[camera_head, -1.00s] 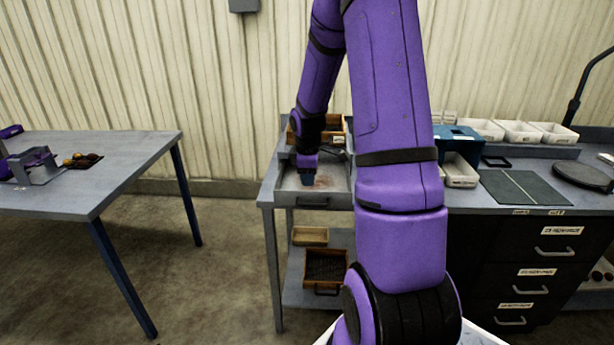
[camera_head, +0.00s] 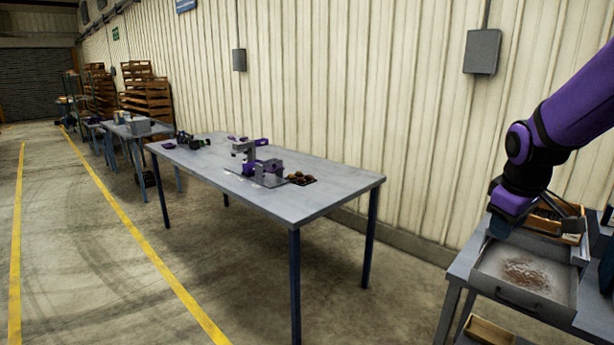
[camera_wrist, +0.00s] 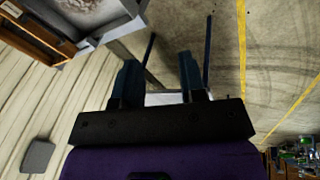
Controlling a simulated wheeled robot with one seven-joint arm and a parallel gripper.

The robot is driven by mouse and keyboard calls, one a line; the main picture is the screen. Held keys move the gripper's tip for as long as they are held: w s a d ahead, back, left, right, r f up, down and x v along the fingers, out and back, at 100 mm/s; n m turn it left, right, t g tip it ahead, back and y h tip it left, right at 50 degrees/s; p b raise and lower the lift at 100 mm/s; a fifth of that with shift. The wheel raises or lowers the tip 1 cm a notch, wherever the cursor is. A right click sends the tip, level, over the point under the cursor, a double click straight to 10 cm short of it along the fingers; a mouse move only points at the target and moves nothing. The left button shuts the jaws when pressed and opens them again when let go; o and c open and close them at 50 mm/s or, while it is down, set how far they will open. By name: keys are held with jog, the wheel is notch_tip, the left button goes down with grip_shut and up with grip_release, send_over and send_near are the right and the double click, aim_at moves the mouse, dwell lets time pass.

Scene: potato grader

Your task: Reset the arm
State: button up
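My purple arm (camera_head: 575,105) reaches in from the right edge of the head view. My gripper (camera_head: 500,228) hangs at its end by the left side of a grey tray (camera_head: 490,285) with brown dirt in it. In the wrist view my gripper (camera_wrist: 158,65) shows two dark blue fingers standing apart with nothing between them. The tray also shows in the wrist view (camera_wrist: 125,22), at the top left. How high the gripper is above the tray is hard to tell.
A wooden box (camera_head: 571,222) stands behind the tray. A long grey table (camera_head: 290,203) with a purple and grey device (camera_head: 262,168) and a dark tray of potatoes (camera_head: 301,180) stands to the left. Open floor lies between table and bench. A ribbed wall is behind.

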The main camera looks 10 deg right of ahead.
jog(key=s+a+r+m+t+y, duration=0.1)
jog(key=s+a+r+m, duration=0.1)
jog(key=s+a+r, duration=0.2)
jog(key=s+a+r+m+t+y, duration=0.1)
jog(key=s+a+r+m, duration=0.1)
jog(key=s+a+r, duration=0.3)
jog(key=s+a, duration=0.4)
jog(key=s, duration=0.4)
jog(key=shift+s+a, duration=0.25)
jog(key=shift+a, duration=0.1)
dwell(1.2)
